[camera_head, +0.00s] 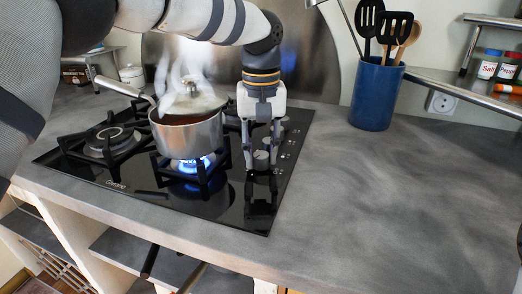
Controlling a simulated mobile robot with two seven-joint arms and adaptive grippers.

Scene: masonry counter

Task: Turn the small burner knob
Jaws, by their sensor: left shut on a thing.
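The black glass hob (225,205) has a column of grey knobs along its right side. My left gripper (261,165) points straight down at the front end of this column. Its two fingers stand on either side of a grey knob (261,159) and are shut on it. More knobs stand just behind, partly hidden by the gripper. Which burner the held knob belongs to cannot be read. A blue flame (188,164) burns under a steaming steel saucepan (186,132). My right gripper is not in view.
The pan's handle (122,88) points to the back left. An unlit burner (112,140) is at the left of the hob. A blue crock (375,95) with utensils stands behind on the right. The grey counter (400,190) right of the hob is clear.

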